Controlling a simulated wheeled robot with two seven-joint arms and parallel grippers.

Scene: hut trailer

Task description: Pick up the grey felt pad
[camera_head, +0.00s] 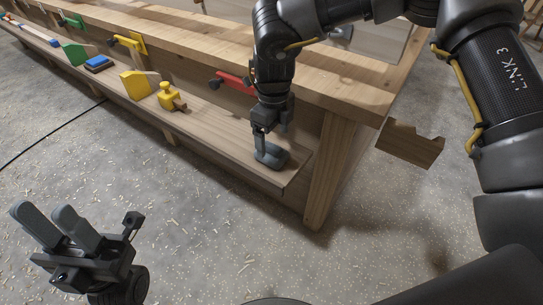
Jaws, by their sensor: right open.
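The grey felt pad (273,157) appears as a small dark grey shape near the right end of the low plank shelf (226,134). My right gripper (266,150) points straight down at it, with its fingers at the pad and partly covering it. The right jaws are open; whether the fingers touch the pad is not clear. My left gripper (58,222) is at the lower left, over the floor and well away from the shelf. Its two grey fingers stand apart with nothing between them.
Along the shelf lie a yellow tool (169,96), a yellow block (139,85), a blue block (98,63) and a green one (75,54). A red clamp (232,83) is on the bench just above. A bench leg (329,175) stands right of the shelf end.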

